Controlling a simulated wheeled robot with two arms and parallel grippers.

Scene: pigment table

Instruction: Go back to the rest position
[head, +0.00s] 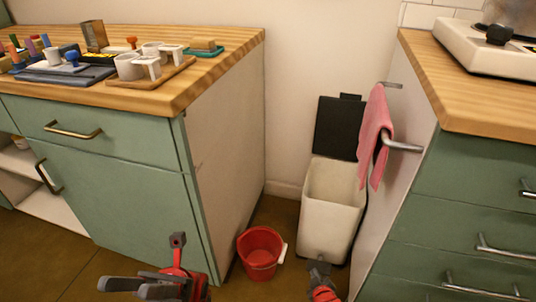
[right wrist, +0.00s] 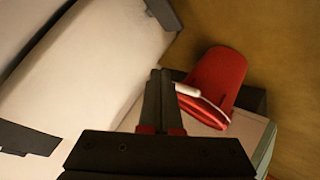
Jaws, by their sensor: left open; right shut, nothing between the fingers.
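My left gripper (head: 128,287) is low at the bottom left of the head view, in front of the green cabinet (head: 110,190). Its dark fingers are apart and hold nothing. My right gripper (head: 319,268) is at the bottom edge of the head view, just in front of the white bin (head: 328,220) and right of the red bucket (head: 260,254). In the right wrist view its two dark fingers (right wrist: 160,76) are together with nothing between them. The red bucket (right wrist: 217,80) with its white handle shows just beyond them, and the white bin (right wrist: 85,70) is at left.
The bin's black lid (head: 338,127) stands open. A pink towel (head: 374,135) hangs from a rail on the right counter's side. The left wooden counter (head: 215,75) carries mugs, a tray and pigment items. A white stove (head: 490,48) sits on the right counter.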

